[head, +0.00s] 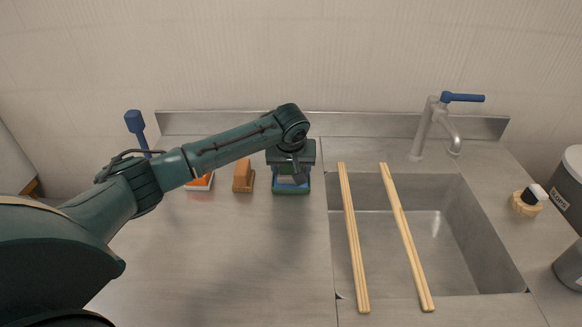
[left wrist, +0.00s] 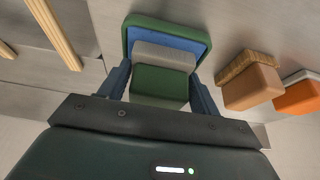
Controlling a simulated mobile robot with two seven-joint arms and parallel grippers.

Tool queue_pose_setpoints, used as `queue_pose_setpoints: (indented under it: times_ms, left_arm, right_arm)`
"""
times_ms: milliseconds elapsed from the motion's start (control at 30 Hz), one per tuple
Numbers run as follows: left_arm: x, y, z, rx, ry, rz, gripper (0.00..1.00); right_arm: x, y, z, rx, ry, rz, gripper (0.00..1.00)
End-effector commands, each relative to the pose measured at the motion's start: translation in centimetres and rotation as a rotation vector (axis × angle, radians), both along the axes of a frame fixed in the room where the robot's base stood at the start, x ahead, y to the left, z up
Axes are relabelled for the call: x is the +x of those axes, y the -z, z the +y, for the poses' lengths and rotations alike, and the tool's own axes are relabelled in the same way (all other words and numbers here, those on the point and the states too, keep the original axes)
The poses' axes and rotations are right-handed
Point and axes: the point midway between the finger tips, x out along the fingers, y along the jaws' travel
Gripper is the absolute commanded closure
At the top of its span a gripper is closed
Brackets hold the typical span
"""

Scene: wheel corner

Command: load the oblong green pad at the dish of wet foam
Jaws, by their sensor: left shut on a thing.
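The oblong green pad (head: 291,190) is at the back of the counter, left of the sink. My right gripper is not in view.
A brown block (head: 243,176) and an orange block (head: 200,182) stand left of the pad. Two wooden rails (head: 352,235) span the sink (head: 450,240). A blue-handled tap (head: 430,125) stands behind it. Dark containers (head: 570,190) are at the right. The front counter is clear.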

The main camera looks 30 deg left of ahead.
Motion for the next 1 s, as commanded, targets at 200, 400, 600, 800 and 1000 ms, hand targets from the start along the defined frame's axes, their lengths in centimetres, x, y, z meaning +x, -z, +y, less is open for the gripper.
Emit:
queue_pose_setpoints:
  times_ms: [200, 400, 600, 800, 1000]
  left_arm:
    - [-0.1, 0.1, 0.0, 0.000, 0.000, 0.002, 0.55]
    - [-0.1, 0.1, 0.0, 0.000, 0.000, 0.003, 0.55]
    - [-0.1, -1.9, 0.0, 0.000, 0.001, 0.002, 0.55]
    - [-0.1, -3.5, 0.0, 0.000, 0.000, 0.002, 0.55]
    - [-0.1, -5.1, -0.1, -0.001, 0.000, 0.002, 0.55]
  right_arm:
    - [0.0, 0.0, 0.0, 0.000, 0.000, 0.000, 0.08]
    - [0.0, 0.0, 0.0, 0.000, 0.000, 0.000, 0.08]
    - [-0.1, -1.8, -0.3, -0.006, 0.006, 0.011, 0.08]
    - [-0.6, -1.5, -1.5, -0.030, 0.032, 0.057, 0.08]
    - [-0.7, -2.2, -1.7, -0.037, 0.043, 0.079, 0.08]
